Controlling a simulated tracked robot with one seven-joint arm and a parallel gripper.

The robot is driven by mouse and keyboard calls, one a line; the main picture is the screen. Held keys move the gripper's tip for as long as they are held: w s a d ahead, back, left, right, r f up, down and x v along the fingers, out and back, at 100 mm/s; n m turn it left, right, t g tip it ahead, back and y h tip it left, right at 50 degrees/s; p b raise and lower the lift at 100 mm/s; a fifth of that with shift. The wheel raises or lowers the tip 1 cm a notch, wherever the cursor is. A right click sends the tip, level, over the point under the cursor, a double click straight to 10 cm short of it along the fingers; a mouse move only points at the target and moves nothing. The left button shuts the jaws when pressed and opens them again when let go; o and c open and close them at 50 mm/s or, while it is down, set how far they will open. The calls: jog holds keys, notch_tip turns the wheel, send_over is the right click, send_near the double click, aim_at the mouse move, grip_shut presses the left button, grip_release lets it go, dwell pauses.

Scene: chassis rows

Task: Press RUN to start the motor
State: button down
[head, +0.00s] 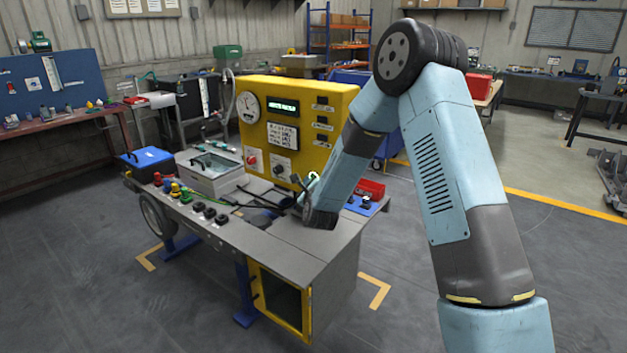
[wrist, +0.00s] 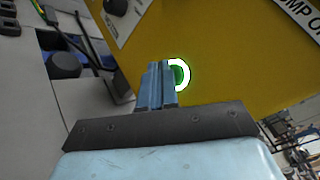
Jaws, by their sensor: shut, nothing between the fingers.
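The yellow control panel (head: 338,93) stands at the back of the grey bench, and its face fills much of the wrist view (wrist: 225,50). In the wrist view a round green button (wrist: 182,76) with a bright white ring is set in the panel; no RUN lettering is readable. In the head view the ring (head: 313,177) shows small beside my arm. My gripper (wrist: 161,66) is shut and empty, its blue fingertips pointing at the panel and covering the button's left part. I cannot tell whether they touch it.
On the panel are a gauge (head: 248,107), a lit display (head: 283,106), a keypad (head: 282,136), a red knob (head: 251,160) and a black knob (head: 278,170). Cables lie on the bench left of my gripper. A clear-lidded box (head: 209,172) and a blue case (head: 147,160) stand further left.

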jog(key=shift+s+a, duration=0.95)
jog(key=shift+s, duration=0.25)
jog(key=shift+s+a, duration=0.9)
jog(key=shift+s, duration=0.25)
jog(key=s+a, duration=0.1)
jog(key=s, duration=0.1)
jog(key=s+a, duration=0.2)
jog(key=shift+a, duration=0.1)
